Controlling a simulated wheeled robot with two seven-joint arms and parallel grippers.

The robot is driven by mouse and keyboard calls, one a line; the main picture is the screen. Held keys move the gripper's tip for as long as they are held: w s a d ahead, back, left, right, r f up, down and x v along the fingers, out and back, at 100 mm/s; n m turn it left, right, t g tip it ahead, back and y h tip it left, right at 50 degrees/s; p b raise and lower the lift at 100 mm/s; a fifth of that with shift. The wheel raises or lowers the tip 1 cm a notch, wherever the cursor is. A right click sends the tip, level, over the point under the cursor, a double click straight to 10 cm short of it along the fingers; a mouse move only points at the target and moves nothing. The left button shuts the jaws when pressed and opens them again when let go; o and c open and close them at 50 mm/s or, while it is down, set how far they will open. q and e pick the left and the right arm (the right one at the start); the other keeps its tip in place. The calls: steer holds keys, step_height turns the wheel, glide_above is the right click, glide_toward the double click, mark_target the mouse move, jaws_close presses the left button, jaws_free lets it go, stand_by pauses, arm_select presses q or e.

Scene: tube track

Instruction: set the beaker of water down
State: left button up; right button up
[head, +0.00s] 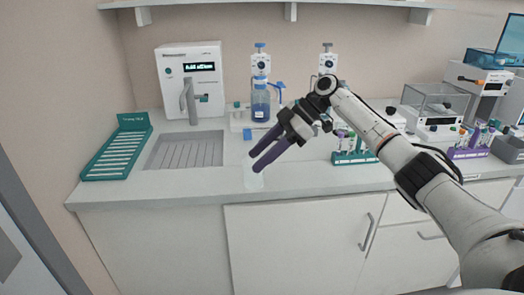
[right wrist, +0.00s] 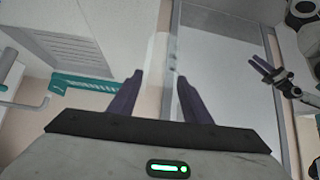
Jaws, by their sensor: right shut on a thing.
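The beaker (head: 252,180) is a clear, faint vessel at the counter's front edge in the head view. My right gripper (head: 256,162) is shut on it, with its purple fingers pointing down and left. In the right wrist view the beaker (right wrist: 158,58) shows as a pale see-through shape between the two fingertips (right wrist: 159,78). I cannot make out the water level, or whether the base touches the counter. My left gripper (right wrist: 260,66) shows small at the right of the right wrist view, its fingers apart and empty.
The white counter (head: 200,184) has bare room left of the beaker, before the sink (head: 185,150). A teal rack (head: 117,150) stands at the left. Behind are a white dispenser (head: 190,72) and a blue bottle (head: 261,105). Tube racks (head: 352,157) stand right of the gripper.

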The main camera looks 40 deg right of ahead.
steer(key=shift+a+f, duration=0.3)
steer(key=shift+f, duration=0.2)
steer(key=shift+a+f, duration=0.3)
steer(key=shift+f, duration=0.2)
steer(key=s+a+f, duration=0.5)
steer(key=s+a, duration=0.4)
steer(key=s, duration=0.1)
steer(key=s+a+f+m, duration=0.1)
steer(key=s+a+f, duration=0.3)
steer(key=s+a, duration=0.6)
steer(key=shift+f+t, duration=0.4)
steer(key=shift+s, duration=0.1)
